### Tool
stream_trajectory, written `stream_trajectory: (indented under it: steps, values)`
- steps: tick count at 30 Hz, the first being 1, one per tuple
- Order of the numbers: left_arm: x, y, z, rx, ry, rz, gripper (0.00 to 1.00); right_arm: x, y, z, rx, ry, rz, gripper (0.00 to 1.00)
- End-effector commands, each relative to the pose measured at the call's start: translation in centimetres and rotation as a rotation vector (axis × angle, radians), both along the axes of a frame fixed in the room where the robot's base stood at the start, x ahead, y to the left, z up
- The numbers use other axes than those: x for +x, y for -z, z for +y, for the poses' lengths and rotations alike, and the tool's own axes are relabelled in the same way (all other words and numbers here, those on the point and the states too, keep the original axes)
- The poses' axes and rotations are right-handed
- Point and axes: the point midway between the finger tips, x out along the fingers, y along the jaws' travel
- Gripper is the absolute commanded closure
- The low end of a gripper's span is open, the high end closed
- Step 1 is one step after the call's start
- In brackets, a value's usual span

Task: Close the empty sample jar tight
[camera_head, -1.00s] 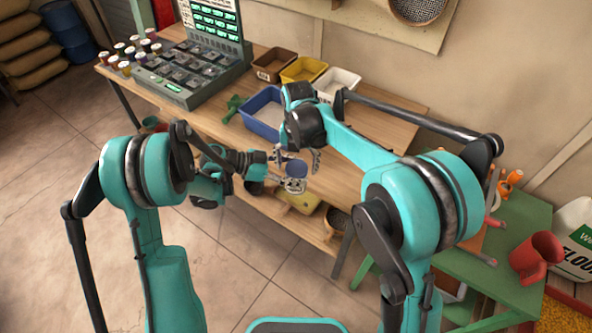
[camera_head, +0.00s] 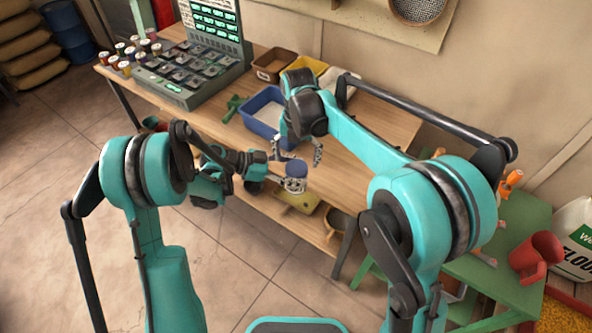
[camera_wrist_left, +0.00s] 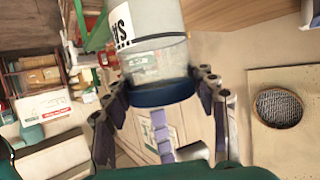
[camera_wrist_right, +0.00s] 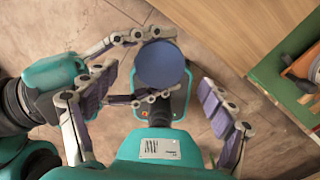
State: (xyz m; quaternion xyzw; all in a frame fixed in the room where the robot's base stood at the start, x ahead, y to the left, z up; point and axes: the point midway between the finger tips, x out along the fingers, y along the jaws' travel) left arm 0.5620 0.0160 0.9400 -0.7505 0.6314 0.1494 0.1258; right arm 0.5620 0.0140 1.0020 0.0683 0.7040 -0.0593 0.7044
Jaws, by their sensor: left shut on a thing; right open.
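The sample jar (camera_head: 295,184) is small and clear, with a white label (camera_wrist_left: 150,18) and a dark blue lid (camera_head: 296,169) on its mouth. My left gripper (camera_head: 284,184) is shut on the jar and holds it in the air in front of the long bench. The lid sits on the jar; how tight it is cannot be told. My right gripper (camera_head: 301,157) is open above the lid, fingers pointing down. In the right wrist view the round lid top (camera_wrist_right: 160,64) shows between the spread fingers, with clear gaps. The left fingers show beside the jar in the left wrist view.
The wooden bench (camera_head: 375,125) holds a blue bin (camera_head: 265,112), other bins, a sample rack with a lit screen (camera_head: 212,22) and several small jars at its far left. A green table (camera_head: 510,250) with a red scoop (camera_head: 535,255) stands at the right.

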Motion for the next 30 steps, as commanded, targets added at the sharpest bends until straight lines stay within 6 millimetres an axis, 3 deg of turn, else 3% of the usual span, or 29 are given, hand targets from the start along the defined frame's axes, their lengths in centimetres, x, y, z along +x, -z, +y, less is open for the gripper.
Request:
stream_trajectory:
  steps: [4,11,13,14,25,30]
  values:
    - [0.0,0.0,0.0,0.0,0.0,0.0,1.0,0.0,-1.1,0.0,0.0,0.0,0.0,0.17]
    - [0.0,0.0,0.0,0.0,0.0,0.0,1.0,0.0,-1.2,0.0,0.0,0.0,0.0,0.17]
    - [0.0,0.0,0.0,0.0,0.0,0.0,1.0,0.0,-1.2,0.0,0.0,0.0,0.0,0.01]
    - [0.0,0.0,0.0,0.0,0.0,0.0,1.0,0.0,-1.2,0.0,0.0,0.0,0.0,0.0]
    - [0.0,0.0,0.0,0.0,0.0,0.0,1.0,0.0,-1.4,0.0,0.0,0.0,0.0,0.0]
    - [0.0,0.0,0.0,0.0,0.0,0.0,1.0,0.0,-3.3,-0.1,0.0,0.0,0.0,0.0]
